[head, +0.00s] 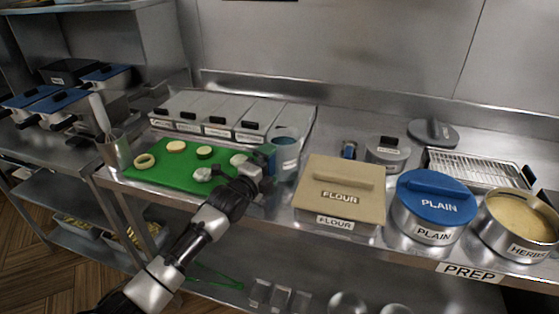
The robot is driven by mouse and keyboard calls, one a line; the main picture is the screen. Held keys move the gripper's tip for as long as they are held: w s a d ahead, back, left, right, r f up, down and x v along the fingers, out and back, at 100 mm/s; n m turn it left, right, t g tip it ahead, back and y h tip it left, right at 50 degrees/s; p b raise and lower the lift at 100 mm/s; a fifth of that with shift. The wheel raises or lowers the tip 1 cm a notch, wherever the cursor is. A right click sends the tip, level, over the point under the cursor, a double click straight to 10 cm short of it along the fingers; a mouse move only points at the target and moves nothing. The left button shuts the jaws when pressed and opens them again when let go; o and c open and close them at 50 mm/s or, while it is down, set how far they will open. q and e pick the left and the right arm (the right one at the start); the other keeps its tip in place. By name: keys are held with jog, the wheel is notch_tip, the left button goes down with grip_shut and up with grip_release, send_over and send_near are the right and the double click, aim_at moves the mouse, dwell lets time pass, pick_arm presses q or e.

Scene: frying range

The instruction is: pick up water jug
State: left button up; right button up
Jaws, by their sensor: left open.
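The water jug (287,158) is a see-through bluish container standing upright on the steel counter, between the green board and the flour box. My left gripper (266,161) is at the jug's left side, open. The gripper's dark body and wrist cover part of the board's right end and the jug's lower left. I cannot tell whether the fingers touch the jug or straddle part of it. My right gripper is not in view.
The green board (150,173) with several round slices lies to the left. A row of lidded bins (215,113) stands behind. The beige flour box (340,190) is close on the jug's right, then the blue-lidded plain pot (435,207) and herbs pot (518,222).

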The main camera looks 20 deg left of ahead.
pick_arm(q)
jog(key=shift+c, duration=0.5)
jog(key=c, duration=0.9)
jog(key=shift+r, duration=0.15)
jog(key=shift+c, duration=0.8)
